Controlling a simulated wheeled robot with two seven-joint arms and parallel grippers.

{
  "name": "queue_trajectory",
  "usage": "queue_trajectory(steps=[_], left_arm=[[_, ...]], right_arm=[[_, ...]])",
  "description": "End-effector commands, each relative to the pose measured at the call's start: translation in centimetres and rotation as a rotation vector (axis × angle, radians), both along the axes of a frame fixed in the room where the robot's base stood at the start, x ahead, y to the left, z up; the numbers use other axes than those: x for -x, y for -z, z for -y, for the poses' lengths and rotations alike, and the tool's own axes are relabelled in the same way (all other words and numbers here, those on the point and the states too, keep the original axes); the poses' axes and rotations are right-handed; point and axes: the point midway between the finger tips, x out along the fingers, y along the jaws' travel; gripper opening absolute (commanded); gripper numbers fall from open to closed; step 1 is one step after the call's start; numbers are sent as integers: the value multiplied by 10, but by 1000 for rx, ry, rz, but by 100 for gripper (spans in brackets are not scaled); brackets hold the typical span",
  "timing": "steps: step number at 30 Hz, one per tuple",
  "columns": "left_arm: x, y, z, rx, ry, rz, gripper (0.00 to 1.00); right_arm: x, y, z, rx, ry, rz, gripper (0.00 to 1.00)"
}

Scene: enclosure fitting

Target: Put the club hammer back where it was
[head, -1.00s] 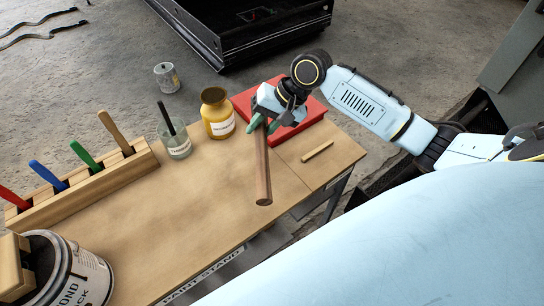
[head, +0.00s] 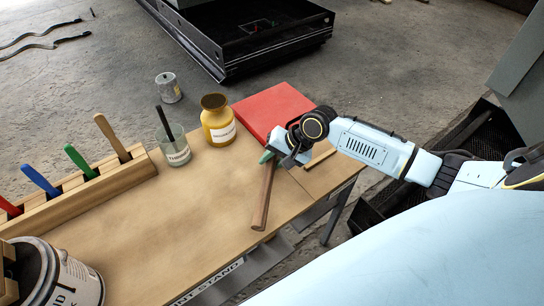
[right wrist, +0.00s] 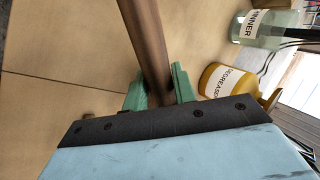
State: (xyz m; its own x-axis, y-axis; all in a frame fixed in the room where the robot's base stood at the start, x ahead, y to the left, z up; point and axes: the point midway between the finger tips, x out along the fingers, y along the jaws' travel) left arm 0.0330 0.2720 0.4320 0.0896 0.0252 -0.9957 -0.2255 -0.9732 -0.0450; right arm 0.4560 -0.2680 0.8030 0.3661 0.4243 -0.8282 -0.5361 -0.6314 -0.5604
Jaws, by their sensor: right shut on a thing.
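My right gripper (head: 270,160) is shut on the club hammer, near one end of its brown wooden handle (head: 263,200). The handle slants toward the bench's front edge, its free end close to that edge. I cannot tell whether it touches the bench top. The hammer's head does not show; the gripper may hide it. In the right wrist view the green fingertips (right wrist: 160,92) sit on both sides of the handle (right wrist: 146,40). My left gripper is not in view.
On the wooden bench (head: 190,220) stand a red box (head: 268,106), a yellow degreaser bottle (head: 217,122), a thinner jar (head: 173,150), a rack (head: 90,195) with coloured handles and a large can (head: 75,280). A short wooden stick (head: 322,157) lies right of my gripper. Mid-bench is clear.

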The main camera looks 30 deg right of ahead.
Motion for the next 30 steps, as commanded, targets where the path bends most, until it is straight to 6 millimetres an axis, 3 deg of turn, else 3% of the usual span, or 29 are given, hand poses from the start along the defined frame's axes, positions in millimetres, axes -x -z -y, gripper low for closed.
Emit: queue_trajectory(steps=[6,18,19,21,23,30], left_arm=[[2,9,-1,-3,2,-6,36],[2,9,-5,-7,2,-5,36],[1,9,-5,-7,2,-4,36],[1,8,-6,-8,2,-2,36],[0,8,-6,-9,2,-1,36],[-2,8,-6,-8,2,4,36]], right_arm=[[-2,25,-1,-1,0,6,0],[-2,28,0,-1,0,8,0],[0,31,0,1,-1,-1,31],[1,31,0,1,-1,-1,40],[1,31,0,1,-1,-1,48],[1,31,0,1,-1,-1,49]])
